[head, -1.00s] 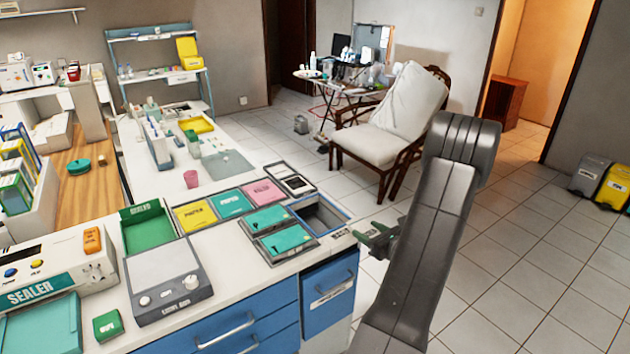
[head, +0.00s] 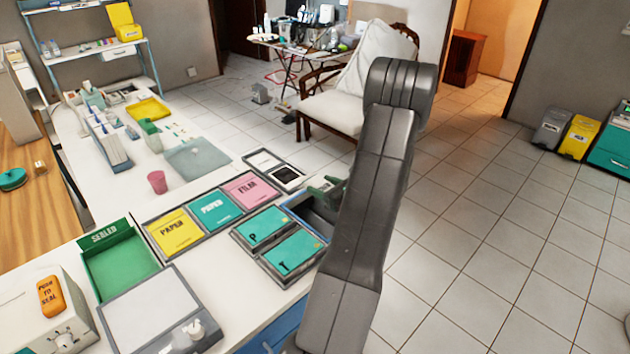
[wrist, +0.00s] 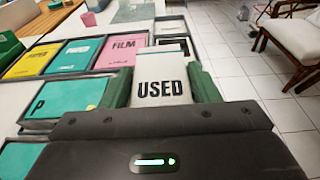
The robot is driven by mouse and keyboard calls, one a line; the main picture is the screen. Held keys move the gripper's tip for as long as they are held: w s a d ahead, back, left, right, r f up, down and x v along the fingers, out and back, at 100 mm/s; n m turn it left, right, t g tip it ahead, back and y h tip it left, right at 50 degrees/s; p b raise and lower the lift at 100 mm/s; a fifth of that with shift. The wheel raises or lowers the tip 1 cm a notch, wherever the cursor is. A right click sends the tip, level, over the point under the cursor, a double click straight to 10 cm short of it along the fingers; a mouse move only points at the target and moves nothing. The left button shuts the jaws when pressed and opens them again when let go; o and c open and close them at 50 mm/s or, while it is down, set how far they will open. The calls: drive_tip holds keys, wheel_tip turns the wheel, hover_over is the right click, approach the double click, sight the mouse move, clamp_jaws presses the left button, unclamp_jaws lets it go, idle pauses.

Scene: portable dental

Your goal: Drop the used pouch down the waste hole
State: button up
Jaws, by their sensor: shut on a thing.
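The used pouch (wrist: 162,92) is white with "USED" in black letters. It shows upright in the wrist view between the two green fingers of my gripper (wrist: 160,78), which is shut on it. In the head view my gripper (head: 325,188) is partly hidden behind my arm, and I cannot make out the pouch there. I cannot tell the height gap.
Teal P and T lidded boxes (head: 280,243) sit just left of the opening. Yellow and teal paper trays and a pink film tray (head: 248,188) lie behind them. A black-and-white framed tray (head: 274,170) is at the back. Open tiled floor (head: 470,230) lies to the right.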

drive_tip(key=shift+s+d+f, duration=0.1)
drive_tip(key=shift+f, duration=0.35)
drive_tip(key=shift+f+b, duration=1.55)
drive_tip(key=shift+f, duration=1.4)
drive_tip(key=shift+b, duration=0.3)
drive_tip(key=o, duration=1)
drive_tip(key=shift+o, duration=0.2)
drive_tip(key=b+v, duration=0.2)
drive_tip(key=v, duration=1.2)
drive_tip(key=shift+f+b, duration=0.1)
drive_tip(key=shift+b, duration=0.25)
